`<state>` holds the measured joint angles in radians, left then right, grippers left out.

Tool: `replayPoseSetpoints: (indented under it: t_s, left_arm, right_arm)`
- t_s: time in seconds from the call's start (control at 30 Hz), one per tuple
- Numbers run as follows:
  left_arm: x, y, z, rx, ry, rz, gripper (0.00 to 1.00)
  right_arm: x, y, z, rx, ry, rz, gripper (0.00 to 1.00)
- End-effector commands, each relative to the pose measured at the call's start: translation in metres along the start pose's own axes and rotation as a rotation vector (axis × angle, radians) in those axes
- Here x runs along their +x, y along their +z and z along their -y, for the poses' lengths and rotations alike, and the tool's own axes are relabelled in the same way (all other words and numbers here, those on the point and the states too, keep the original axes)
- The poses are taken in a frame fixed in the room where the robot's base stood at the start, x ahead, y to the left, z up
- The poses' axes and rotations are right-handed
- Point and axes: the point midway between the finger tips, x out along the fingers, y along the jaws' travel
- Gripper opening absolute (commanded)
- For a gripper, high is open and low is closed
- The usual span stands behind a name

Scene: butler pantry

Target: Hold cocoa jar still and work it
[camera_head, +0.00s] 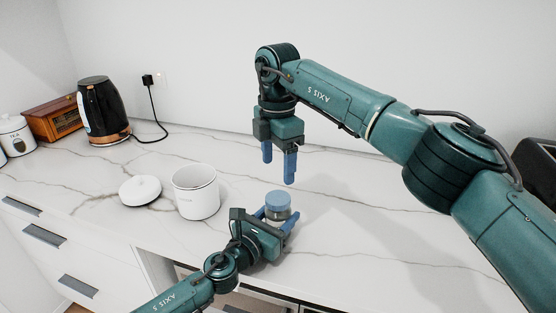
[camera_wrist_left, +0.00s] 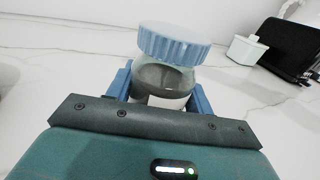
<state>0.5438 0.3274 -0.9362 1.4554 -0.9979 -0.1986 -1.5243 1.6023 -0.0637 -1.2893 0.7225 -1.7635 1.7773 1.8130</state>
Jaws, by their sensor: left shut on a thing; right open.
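The cocoa jar (camera_head: 277,207) is a small clear jar with a ribbed blue lid and dark contents. It stands upright on the marble counter in the head view, and it also shows in the left wrist view (camera_wrist_left: 165,72). The lid is on the jar. My left gripper (camera_head: 278,217) is shut around the jar's body, below the lid, one blue finger on each side. Its fingers partly hide the jar's lower part. My right gripper (camera_head: 279,166) is open and empty, fingers pointing down, above the counter behind the jar.
A white canister (camera_head: 195,193) stands open left of the jar, with a round white lid (camera_head: 140,190) beside it. A black kettle (camera_head: 102,110), a wooden box (camera_head: 54,118) and a white tea canister (camera_head: 14,135) stand farther left. The counter right of the jar is clear.

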Motion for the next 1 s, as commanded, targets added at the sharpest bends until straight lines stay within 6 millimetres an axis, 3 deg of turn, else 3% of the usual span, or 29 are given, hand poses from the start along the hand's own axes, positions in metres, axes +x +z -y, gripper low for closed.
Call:
replayPoseSetpoints:
  t_s: [0.2,0.4,0.67,1.0]
  left_arm:
    - [0.000,-0.001,0.000,0.000,0.000,-0.001,0.00]
    - [0.000,-0.001,0.000,0.000,0.000,-0.001,0.00]
    - [0.000,-0.001,0.000,0.000,0.000,-0.001,0.00]
    - [0.000,-0.001,0.000,0.000,0.000,-0.001,0.00]
  right_arm:
    - [0.001,0.000,0.000,0.462,-0.002,-0.001,0.69]
    - [0.001,0.000,0.000,0.741,-0.002,-0.001,0.69]
    - [0.011,0.001,0.000,0.846,-0.004,-0.001,0.69]
    - [0.062,0.000,0.001,0.843,-0.004,0.000,0.69]
